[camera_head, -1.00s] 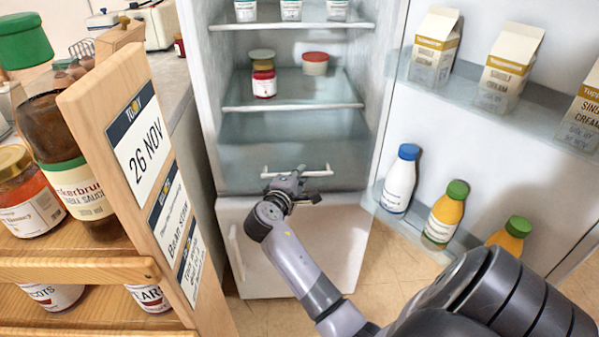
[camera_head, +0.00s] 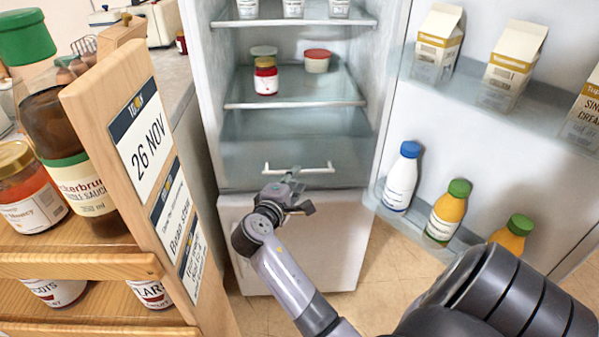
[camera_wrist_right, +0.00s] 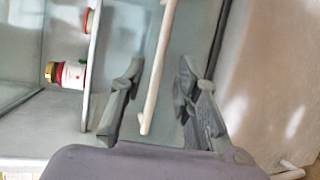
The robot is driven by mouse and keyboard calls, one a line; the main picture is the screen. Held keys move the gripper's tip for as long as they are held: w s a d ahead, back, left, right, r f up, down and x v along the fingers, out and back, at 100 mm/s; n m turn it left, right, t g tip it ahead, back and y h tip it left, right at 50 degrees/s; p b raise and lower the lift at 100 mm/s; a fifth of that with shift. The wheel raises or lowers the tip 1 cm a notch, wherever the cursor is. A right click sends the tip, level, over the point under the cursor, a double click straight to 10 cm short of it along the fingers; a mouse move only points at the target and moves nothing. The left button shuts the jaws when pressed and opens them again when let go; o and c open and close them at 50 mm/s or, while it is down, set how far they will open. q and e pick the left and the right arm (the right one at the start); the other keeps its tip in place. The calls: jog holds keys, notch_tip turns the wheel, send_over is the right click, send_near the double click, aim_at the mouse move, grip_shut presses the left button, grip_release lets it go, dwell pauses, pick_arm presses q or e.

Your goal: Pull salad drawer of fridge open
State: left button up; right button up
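The salad drawer (camera_head: 240,160) is the pale glassy bin at the bottom of the open fridge, and it looks shut. Its white bar handle (camera_head: 318,170) runs across the front and also shows in the right wrist view (camera_wrist_right: 158,70). My right gripper (camera_head: 290,186) is just in front of and below the handle's middle. In the right wrist view, its two fingers (camera_wrist_right: 158,100) are apart, with the bar in the gap between them and touching neither visibly. Exact depth is hard to tell. My left gripper is not in view.
Shelves above hold jars (camera_head: 265,76) and a red-lidded tub (camera_head: 317,61). The open fridge door (camera_head: 390,120) on the right carries bottles (camera_head: 402,178) and cream cartons (camera_head: 512,68). A wooden rack (camera_head: 110,120) with sauces stands close on the left. Floor shows in front of the fridge.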

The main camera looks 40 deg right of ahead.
jog(key=v, duration=0.6)
jog(key=shift+a, duration=0.3)
jog(key=shift+s, duration=0.15)
